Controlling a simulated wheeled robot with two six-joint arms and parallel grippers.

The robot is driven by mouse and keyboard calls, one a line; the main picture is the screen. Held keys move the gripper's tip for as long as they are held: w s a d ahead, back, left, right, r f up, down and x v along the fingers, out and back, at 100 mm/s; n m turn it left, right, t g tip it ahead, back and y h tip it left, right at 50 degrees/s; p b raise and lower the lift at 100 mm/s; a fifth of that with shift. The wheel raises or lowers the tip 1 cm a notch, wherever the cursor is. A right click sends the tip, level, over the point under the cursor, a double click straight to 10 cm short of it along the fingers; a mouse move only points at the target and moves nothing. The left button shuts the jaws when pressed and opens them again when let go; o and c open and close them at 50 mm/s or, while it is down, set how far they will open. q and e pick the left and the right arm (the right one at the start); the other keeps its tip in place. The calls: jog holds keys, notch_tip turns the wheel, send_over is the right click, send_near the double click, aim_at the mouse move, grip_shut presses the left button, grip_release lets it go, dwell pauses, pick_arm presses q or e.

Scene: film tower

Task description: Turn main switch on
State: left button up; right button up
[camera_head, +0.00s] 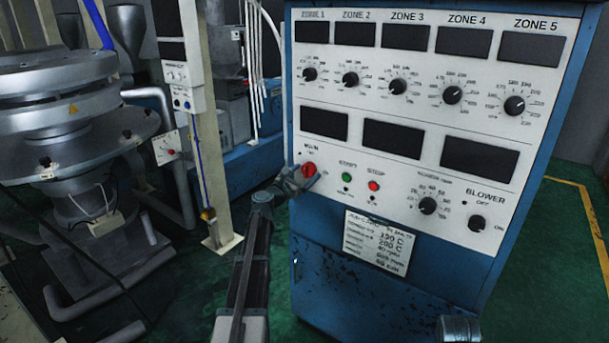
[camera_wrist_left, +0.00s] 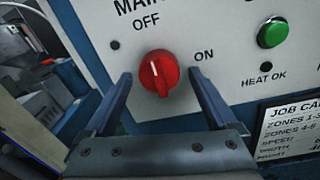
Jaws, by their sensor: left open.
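The main switch is a red rotary knob (camera_wrist_left: 159,72) on the white control panel, and it also shows in the head view (camera_head: 309,169). Its white mark points up and slightly left, towards the OFF label (camera_wrist_left: 146,22); the ON label (camera_wrist_left: 204,55) is to its right. My left gripper (camera_head: 297,179) is at the knob in the head view. In the left wrist view its two fingers are open, one on each side of the knob, with gaps visible between them and it. My right gripper is not in view.
The blue cabinet's panel (camera_head: 375,205) has dark displays, several black dials, a green button (camera_head: 347,177), a red button (camera_head: 374,186) and a blower knob (camera_head: 477,223). A job card (camera_head: 378,243) hangs below. Grey machinery (camera_head: 75,150) stands at left.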

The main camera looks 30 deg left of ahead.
pick_arm(q)
jog(key=c, duration=1.4)
jog(key=shift+m, duration=0.3)
jog(key=m, duration=0.4)
jog(key=shift+a, duration=0.1)
jog(key=m, duration=0.4)
jog(key=shift+a+m+b, duration=0.1)
jog(key=shift+m+b, duration=0.2)
jog(key=m, duration=0.4)
jog(key=shift+r+m+h, duration=0.1)
jog(key=shift+m+h, duration=0.2)
jog(key=m, duration=0.4)
jog(key=shift+m, duration=0.5)
